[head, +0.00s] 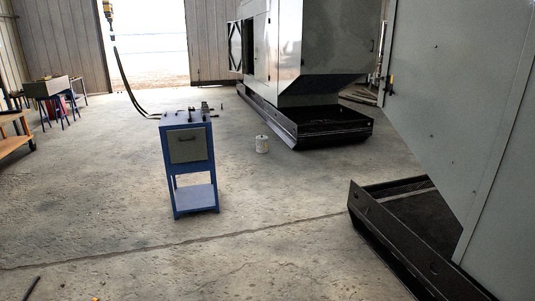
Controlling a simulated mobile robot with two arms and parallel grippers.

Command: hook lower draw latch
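A large grey enclosure panel (450,90) fills the right side. On its left edge sits a small dark fitting with a yellowish part (389,85); it is too small to tell whether it is a draw latch, or whether it is hooked. No lower draw latch can be made out for certain. A second grey enclosure (335,45) stands farther back on a black base, with a small dark handle-like mark on its side. Neither of my grippers shows in the head view.
A blue cart (189,200) with a drawer and items on top stands mid-floor. A black base frame (385,245) juts out at lower right. An orange-topped bench (14,144) is at left. The front floor is mostly clear.

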